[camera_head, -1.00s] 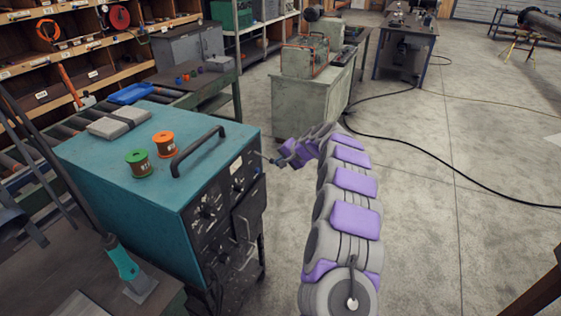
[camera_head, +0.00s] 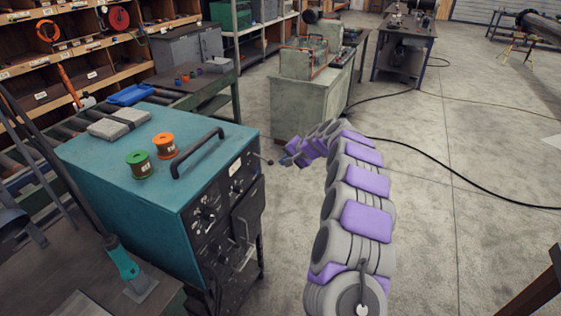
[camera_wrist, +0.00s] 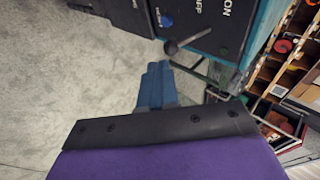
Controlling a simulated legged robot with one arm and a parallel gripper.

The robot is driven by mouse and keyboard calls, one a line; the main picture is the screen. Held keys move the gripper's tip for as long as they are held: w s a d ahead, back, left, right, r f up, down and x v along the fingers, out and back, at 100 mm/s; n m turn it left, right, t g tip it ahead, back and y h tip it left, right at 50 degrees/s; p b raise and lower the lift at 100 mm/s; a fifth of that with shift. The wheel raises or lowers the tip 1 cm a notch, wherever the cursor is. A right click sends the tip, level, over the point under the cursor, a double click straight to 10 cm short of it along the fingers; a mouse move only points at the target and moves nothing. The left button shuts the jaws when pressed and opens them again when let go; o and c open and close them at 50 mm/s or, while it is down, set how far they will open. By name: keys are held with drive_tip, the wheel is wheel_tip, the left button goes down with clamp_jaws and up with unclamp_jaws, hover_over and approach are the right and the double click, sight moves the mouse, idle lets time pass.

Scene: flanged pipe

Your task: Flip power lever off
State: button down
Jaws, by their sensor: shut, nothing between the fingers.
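The teal power cabinet (camera_head: 130,160) has a black front panel (camera_head: 222,205). The power lever (camera_head: 265,158), a thin rod with a dark round knob, sticks out near the panel's upper far corner. In the wrist view the lever (camera_wrist: 188,40) points left, with its knob just beyond my fingertips. White "ON" lettering and partly readable lettering show on the panel (camera_wrist: 215,18) there. My gripper (camera_head: 286,160) is right of the lever, apparently a little apart from it. In the wrist view my gripper (camera_wrist: 157,68) has its blue fingers together and empty.
A green spool (camera_head: 139,163), an orange spool (camera_head: 164,145) and a black handle (camera_head: 198,152) are on the cabinet top. A pale metal cabinet (camera_head: 312,95) stands beyond my arm. Black cables (camera_head: 440,165) cross the floor. Open floor lies to the right.

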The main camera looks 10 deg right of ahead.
drive_tip(key=s+d+r+p, duration=0.1)
drive_tip(key=s+d+r, duration=0.2)
drive_tip(key=s+d, duration=0.4)
drive_tip(key=shift+s+d+r+p, duration=0.15)
drive_tip(key=shift+s+d+p, duration=0.05)
drive_tip(key=shift+d+p, duration=0.1)
drive_tip(key=shift+a, duration=0.1)
